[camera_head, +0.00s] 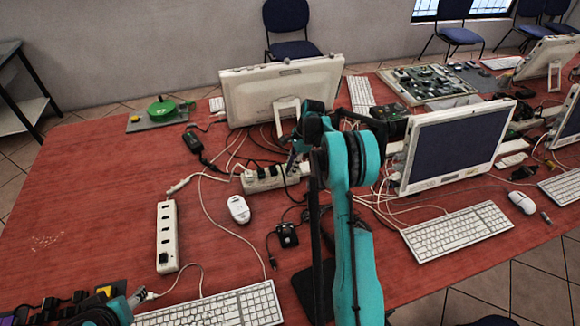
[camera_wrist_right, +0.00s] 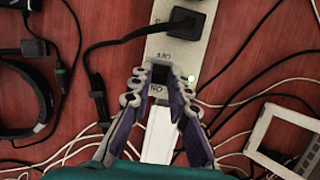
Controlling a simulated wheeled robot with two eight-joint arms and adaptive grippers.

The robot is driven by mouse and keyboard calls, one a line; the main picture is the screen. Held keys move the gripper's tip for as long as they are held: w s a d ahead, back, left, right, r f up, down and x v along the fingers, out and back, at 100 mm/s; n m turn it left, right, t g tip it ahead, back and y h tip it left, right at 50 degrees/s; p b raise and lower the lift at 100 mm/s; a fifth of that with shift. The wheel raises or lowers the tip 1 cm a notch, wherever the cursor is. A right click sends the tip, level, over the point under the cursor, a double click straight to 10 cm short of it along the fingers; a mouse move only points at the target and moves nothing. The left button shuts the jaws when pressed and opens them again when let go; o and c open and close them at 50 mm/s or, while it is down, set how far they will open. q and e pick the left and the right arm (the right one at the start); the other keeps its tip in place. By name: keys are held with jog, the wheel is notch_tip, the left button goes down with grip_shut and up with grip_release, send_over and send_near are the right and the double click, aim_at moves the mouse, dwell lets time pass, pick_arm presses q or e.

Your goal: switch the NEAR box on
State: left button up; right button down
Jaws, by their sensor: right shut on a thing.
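A white power box (camera_head: 262,180) with plugs in it lies mid-table, in front of the left monitor. My right gripper (camera_head: 298,150) reaches down to its right end. In the right wrist view the box (camera_wrist_right: 176,48) shows OFF and ON marks, a black plug and a lit green lamp (camera_wrist_right: 190,78). There my right gripper (camera_wrist_right: 155,78) is shut over the dark switch between the marks; its fingertips partly hide it. A second white box (camera_head: 167,236) with dark sockets lies nearer, at left. My left gripper (camera_head: 137,297) is partly in view at bottom left, beside a white cable end; its jaw is unclear.
Loose black and white cables surround the middle box. A white mouse (camera_head: 239,209), a small black device (camera_head: 287,235) and a keyboard (camera_head: 215,308) lie nearer. Monitors (camera_head: 282,92) stand behind and to the right (camera_head: 455,148). The left part of the red table (camera_head: 80,200) is clear.

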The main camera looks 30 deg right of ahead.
jog(key=shift+y, duration=0.3)
jog(key=c, duration=1.4)
grip_release()
jog(key=shift+c, duration=0.2)
jog(key=v, duration=1.2)
